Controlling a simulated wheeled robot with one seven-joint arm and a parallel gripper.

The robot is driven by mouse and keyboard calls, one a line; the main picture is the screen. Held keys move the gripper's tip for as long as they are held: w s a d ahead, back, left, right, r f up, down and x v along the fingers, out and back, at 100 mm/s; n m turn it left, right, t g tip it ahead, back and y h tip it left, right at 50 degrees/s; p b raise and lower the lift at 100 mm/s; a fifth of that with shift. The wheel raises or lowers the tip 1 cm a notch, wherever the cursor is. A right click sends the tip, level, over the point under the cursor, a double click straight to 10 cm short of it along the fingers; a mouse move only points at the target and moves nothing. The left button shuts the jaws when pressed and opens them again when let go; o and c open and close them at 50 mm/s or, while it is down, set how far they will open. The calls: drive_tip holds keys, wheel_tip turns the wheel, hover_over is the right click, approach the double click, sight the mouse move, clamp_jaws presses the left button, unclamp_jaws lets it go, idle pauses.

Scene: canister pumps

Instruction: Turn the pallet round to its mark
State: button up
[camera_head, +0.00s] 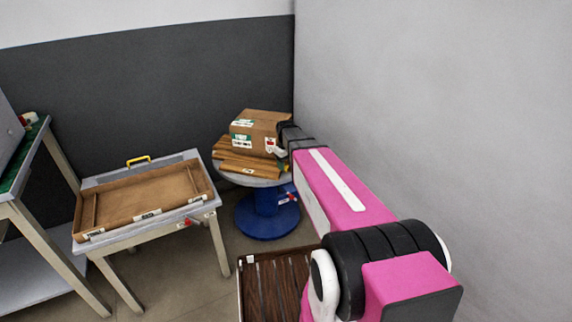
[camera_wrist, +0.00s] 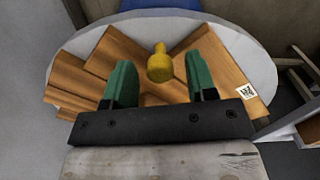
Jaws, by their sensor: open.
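The wooden pallet (camera_head: 236,162) lies on a round grey table (camera_head: 252,181) with a blue pedestal. A cardboard box (camera_head: 258,128) with labels sits over the pallet in the head view. In the wrist view the pallet's brown slats (camera_wrist: 88,75) fan out at angles on the round top (camera_wrist: 255,50). A yellow knob (camera_wrist: 159,66) stands up at the slats' middle. My gripper (camera_wrist: 158,62) is open, its two green fingers apart on either side of the knob, with gaps visible. In the head view my arm hides the fingertips. I cannot make out the mark.
A grey table (camera_head: 150,230) with a shallow wooden tray (camera_head: 145,195) stands to the left. A taller bench (camera_head: 35,150) is at the far left. A dark slatted crate (camera_head: 250,285) sits low in front. Walls close in behind and right of the round table.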

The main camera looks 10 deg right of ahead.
clamp_jaws()
drive_tip(key=shift+w+d+n, duration=0.2)
drive_tip(key=shift+d, duration=0.3)
drive_tip(key=shift+w+d+n, duration=0.2)
drive_tip(key=shift+d, duration=0.25)
drive_tip(key=w+d+n, duration=0.2)
drive_tip(key=d, duration=0.1)
drive_tip(key=w+d+n, duration=0.2)
drive_tip(key=w+d, duration=0.1)
drive_tip(key=w+d+n, duration=0.2)
drive_tip(key=w+d, duration=0.1)
drive_tip(key=d, duration=0.1)
drive_tip(key=shift+w+d+n, duration=0.45)
drive_tip(key=shift+w+d, duration=0.05)
drive_tip(key=shift+w, duration=0.25)
drive_tip(key=shift+w+d+n, duration=0.45)
drive_tip(key=shift+w, duration=0.3)
unclamp_jaws()
drive_tip(key=shift+r, duration=0.1)
